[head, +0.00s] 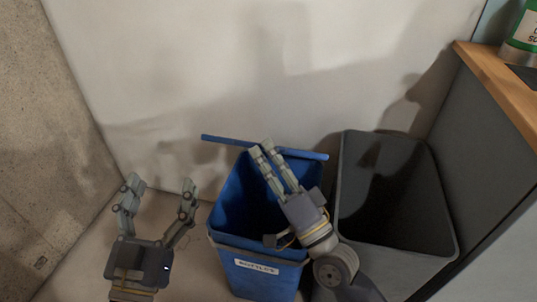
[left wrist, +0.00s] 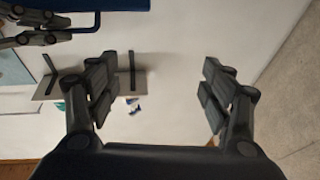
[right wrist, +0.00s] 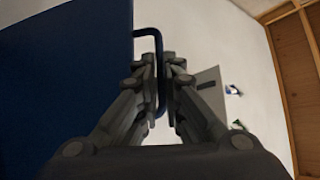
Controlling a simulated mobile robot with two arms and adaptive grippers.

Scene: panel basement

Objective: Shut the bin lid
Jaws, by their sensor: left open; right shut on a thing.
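The blue bin (head: 262,268) stands on the floor with a white label on its front, and its top is open. Its blue lid (head: 225,141) stands raised at the back, seen nearly edge-on; its flat face fills the left of the right wrist view (right wrist: 60,80). My right gripper (head: 262,149) reaches over the bin and is shut on the lid's thin blue handle (right wrist: 147,31). My left gripper (head: 160,183) is open and empty, left of the bin and apart from it. The lid also shows at the upper left of the left wrist view (left wrist: 100,5).
A dark grey open bin (head: 398,235) stands close to the right of the blue one. A grey cabinet with a wooden top (head: 490,75) is at the right. A pale wall (head: 270,60) is behind and a concrete wall (head: 45,130) at the left. Floor shows left of the bin.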

